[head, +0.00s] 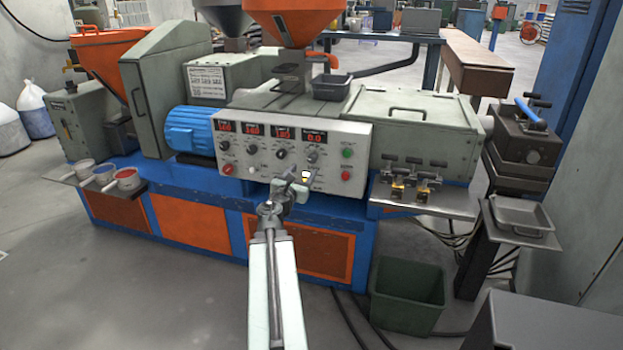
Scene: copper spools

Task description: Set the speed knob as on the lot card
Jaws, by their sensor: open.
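The white control panel (330,178) is on the front of the machine, with several red digital displays, knobs and buttons. The row of displays seems to read about 160, 160, 180 and 0.0. Dark knobs sit under the displays, one of them under the third display (281,153). The labels are too small to read, so I cannot tell which is the speed knob. A white printed sheet (208,82) is on the grey housing above the blue motor; its text is unreadable. My gripper (297,178) is open and empty in front of the panel's lower middle, partly hiding it.
A green button (347,153) and a red button (346,175) sit at the panel's right. A metal shelf (425,202) with clamps juts out on the right. A dark green bin (408,295) stands on the floor below. Small pots (126,178) stand at the left.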

